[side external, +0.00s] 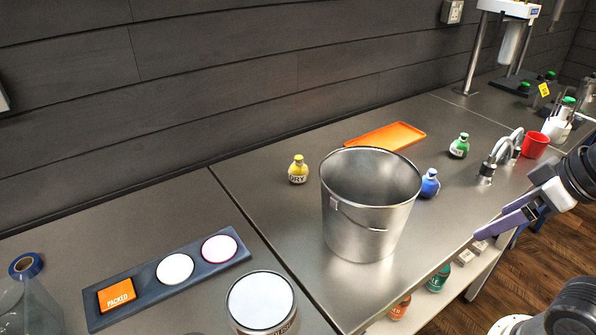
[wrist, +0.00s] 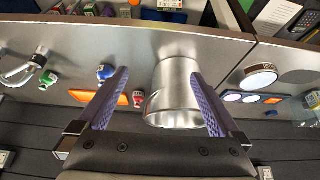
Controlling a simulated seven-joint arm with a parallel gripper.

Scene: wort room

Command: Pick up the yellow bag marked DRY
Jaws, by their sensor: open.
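The yellow bag marked DRY (side external: 298,172) stands upright on the steel counter, left of and behind the large metal bucket (side external: 352,225) in the side view. I cannot make it out in the wrist view. My gripper (side external: 492,222) has purple fingers, is open and empty, and is at the counter's front edge, right of the bucket and well apart from the bag. In the wrist view the bucket (wrist: 170,95) shows between and beyond the open fingers (wrist: 158,73).
A blue bag (side external: 429,184) stands beside the bucket; a green bag (side external: 459,146) is farther back. A red bag (wrist: 138,98) shows near the bucket. An orange tray (side external: 400,133) lies behind. A tap (side external: 492,165) and red cup (side external: 535,145) are right.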

